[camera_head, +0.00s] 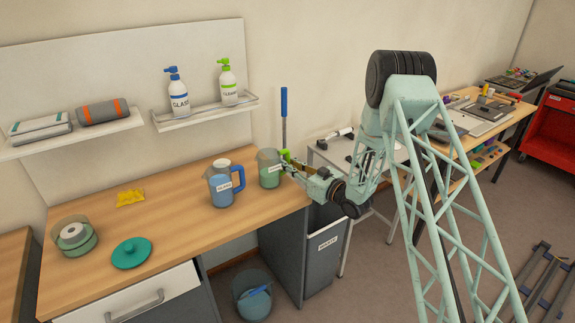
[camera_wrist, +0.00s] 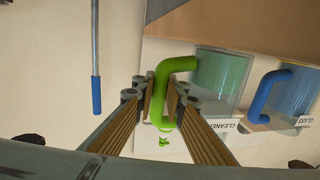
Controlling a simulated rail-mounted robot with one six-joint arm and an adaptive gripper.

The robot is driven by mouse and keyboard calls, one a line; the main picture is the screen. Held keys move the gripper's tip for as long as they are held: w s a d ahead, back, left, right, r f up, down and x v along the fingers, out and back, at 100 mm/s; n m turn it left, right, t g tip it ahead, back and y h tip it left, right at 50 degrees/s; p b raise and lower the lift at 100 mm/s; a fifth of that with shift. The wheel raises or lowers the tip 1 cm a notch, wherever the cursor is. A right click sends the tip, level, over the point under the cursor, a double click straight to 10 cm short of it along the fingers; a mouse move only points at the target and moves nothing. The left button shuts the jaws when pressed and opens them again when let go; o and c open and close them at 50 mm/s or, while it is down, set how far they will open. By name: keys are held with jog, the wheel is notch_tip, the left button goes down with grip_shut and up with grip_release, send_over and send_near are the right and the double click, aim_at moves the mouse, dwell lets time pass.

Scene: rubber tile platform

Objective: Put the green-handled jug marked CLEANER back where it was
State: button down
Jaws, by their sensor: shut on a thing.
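The clear jug with green liquid and a CLEANER label (camera_head: 268,169) is upright at the right end of the wooden counter (camera_head: 175,225). Whether its base touches the counter is hard to tell. My gripper (camera_head: 289,164) is at its right side, shut on its green handle. In the wrist view the green handle (camera_wrist: 161,92) passes between my fingers (camera_wrist: 160,100), and the jug body (camera_wrist: 218,78) is beyond them to the right. The blue-handled jug marked GLASS (camera_head: 225,187) stands just left of it.
A teal lid (camera_head: 130,252), a yellow cloth (camera_head: 130,197) and a round container (camera_head: 75,236) are on the counter. Spray bottles marked GLASS (camera_head: 178,95) and CLEANER (camera_head: 228,84) stand on a wall shelf (camera_head: 207,111). A blue-handled tool (camera_head: 284,104) stands upright behind the jug.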

jog(key=shift+f, duration=0.1)
dwell(0.3)
jog(key=c, duration=2.6)
grip_release()
jog(key=shift+c, duration=0.2)
jog(key=shift+r, duration=0.2)
jog(key=v, duration=1.2)
jog(key=shift+p, duration=0.45)
jog(key=shift+s+f, duration=0.1)
